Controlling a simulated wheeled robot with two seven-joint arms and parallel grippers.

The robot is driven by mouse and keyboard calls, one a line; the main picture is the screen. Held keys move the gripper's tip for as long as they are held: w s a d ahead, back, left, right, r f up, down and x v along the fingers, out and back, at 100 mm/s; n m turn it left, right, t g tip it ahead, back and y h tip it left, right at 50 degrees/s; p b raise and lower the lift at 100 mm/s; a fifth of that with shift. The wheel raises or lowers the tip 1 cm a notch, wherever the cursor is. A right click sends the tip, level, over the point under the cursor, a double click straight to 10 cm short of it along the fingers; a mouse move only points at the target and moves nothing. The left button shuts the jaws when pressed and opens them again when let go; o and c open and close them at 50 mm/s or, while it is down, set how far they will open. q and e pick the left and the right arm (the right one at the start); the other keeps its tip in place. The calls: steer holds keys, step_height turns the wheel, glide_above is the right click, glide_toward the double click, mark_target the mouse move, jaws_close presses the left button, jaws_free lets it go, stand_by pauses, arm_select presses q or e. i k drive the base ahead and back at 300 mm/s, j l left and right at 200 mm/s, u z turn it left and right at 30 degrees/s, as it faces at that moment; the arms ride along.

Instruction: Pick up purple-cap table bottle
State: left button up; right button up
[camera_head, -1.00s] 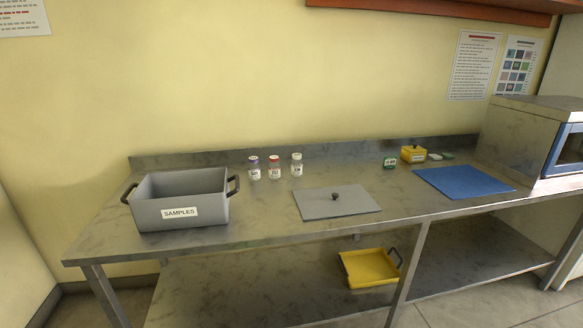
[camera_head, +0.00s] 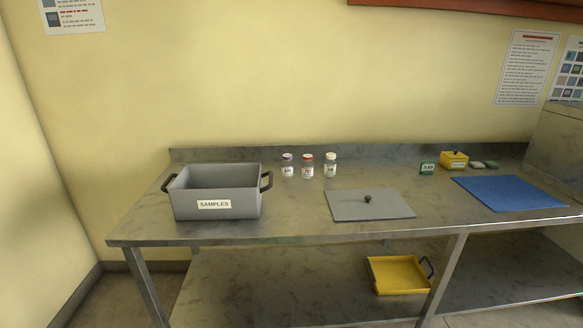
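The purple-cap bottle (camera_head: 287,167) stands upright on the metal table (camera_head: 290,222), toward the back. It is the leftmost of three small labelled bottles in a row. The red-cap bottle (camera_head: 307,167) stands just right of it, and the white-cap bottle (camera_head: 330,165) stands right of that. The three bottles are close together with small gaps. Neither of my grippers shows in the head view.
A grey SAMPLES bin (camera_head: 232,198) with black handles stands left of the bottles. A flat grey lid (camera_head: 385,208) with a knob lies to their right front. Further right are a small yellow box (camera_head: 454,160) and a blue mat (camera_head: 510,193). A yellow tray (camera_head: 395,275) sits on the lower shelf.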

mark_target(287, 166)
steer(key=i+l+z, duration=0.1)
steer(key=i+l, duration=1.35)
steer(key=i, duration=0.05)
